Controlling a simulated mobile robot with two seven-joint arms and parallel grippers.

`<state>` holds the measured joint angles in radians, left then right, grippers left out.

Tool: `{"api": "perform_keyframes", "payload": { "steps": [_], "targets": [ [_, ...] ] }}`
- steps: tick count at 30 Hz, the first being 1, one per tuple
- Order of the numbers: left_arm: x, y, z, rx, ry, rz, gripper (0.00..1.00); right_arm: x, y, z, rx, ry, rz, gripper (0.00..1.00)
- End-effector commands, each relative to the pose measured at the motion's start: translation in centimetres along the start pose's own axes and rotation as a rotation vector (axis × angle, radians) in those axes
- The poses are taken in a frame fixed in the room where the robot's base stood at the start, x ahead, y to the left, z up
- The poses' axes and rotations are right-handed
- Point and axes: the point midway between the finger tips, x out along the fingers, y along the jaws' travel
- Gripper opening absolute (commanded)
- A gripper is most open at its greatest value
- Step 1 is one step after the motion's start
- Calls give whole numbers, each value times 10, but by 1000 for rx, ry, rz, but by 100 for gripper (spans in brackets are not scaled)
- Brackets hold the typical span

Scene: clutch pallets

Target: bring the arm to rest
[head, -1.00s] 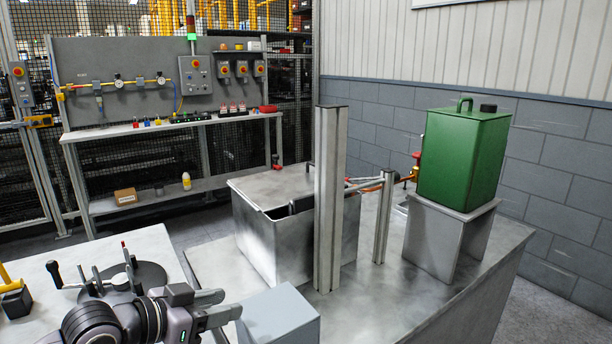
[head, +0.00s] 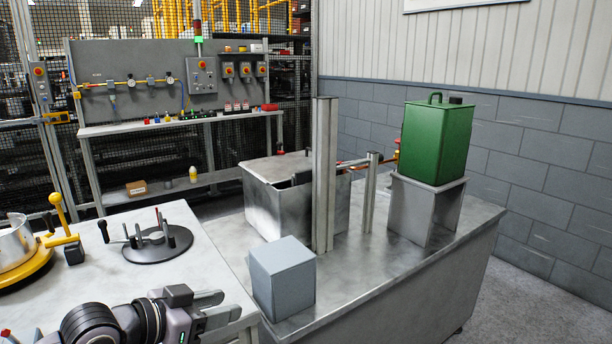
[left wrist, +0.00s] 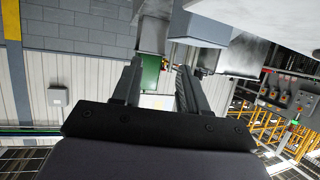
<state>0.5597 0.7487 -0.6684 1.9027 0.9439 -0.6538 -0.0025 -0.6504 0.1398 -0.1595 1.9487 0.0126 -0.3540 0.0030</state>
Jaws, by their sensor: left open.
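My left gripper (head: 222,305) is at the bottom of the head view, in front of the white table's right edge. It is open, with its two grey fingers apart and nothing between them. In the left wrist view the fingers (left wrist: 156,72) are also apart and empty, and the scene appears upside down. My right arm and gripper are not in view.
A grey block (head: 283,279) stands right of my gripper on the metal bench (head: 390,258). The white table (head: 115,285) carries a round black fixture (head: 158,244) and a yellow-based ring (head: 22,262). A green canister (head: 437,143) stands on a stand.

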Motion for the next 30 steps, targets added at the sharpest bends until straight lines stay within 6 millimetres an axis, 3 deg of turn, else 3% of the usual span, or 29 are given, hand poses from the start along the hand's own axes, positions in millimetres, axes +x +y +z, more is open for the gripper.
{"api": "perform_keyframes", "payload": {
  "steps": [8, 16, 23, 30],
  "targets": [
    [14, 26, 54, -68, 22, -31, 43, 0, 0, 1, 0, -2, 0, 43],
    [10, 52, 133, -162, 17, -135, 43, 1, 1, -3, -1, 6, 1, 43],
    [-15, 75, 212, -232, -46, -267, 43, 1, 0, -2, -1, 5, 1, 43],
    [-60, 102, 290, -268, -165, -404, 43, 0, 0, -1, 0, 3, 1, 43]
  ]
}}
